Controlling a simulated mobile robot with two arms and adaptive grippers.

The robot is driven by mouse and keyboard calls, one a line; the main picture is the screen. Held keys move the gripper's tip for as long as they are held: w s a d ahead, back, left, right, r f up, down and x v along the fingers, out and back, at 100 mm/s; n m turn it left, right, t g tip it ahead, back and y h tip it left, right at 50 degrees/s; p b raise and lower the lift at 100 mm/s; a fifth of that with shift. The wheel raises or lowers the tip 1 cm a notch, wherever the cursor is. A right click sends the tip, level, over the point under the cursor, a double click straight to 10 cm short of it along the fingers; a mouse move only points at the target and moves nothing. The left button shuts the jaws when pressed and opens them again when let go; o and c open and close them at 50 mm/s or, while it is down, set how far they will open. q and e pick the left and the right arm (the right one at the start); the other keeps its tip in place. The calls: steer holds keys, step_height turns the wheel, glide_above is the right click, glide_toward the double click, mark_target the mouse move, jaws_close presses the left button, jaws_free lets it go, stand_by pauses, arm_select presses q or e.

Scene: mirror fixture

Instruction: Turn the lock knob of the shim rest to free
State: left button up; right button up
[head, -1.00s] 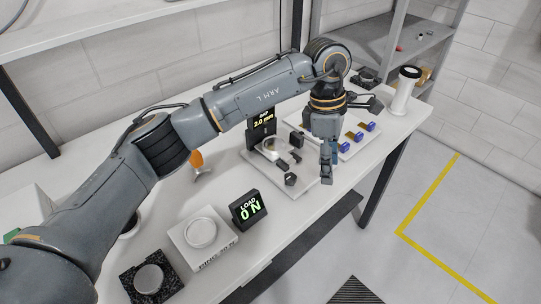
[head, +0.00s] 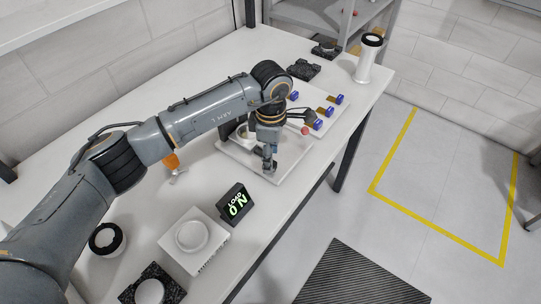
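The white base plate (head: 291,155) carries a mirror fixture with small dark parts, mostly hidden behind my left wrist. My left gripper (head: 268,168) points down over the front part of this plate, where a dark knob-like part showed earlier. The gripper covers that part, so I cannot tell whether it touches it. The finger gap is too small and dark to judge. A small red ball (head: 305,130) shows at the plate's right side, beside my wrist. I cannot make out the shim rest or its lock knob's setting. My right gripper is not in view.
Blue-handled pieces (head: 339,99) lie on a white tray behind the plate. A white cylinder (head: 368,60) with a black top stands at the right rear. A "LOAD 0 N" display (head: 235,203) and a white ring block (head: 208,255) stand in front. An orange-topped stand (head: 172,162) is left.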

arm_select(q)
steer(key=shift+d+f, duration=0.1)
steer(key=shift+f, duration=1.05)
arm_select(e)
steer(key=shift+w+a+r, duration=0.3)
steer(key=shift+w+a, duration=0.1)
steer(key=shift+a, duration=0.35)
arm_select(q)
jaws_close()
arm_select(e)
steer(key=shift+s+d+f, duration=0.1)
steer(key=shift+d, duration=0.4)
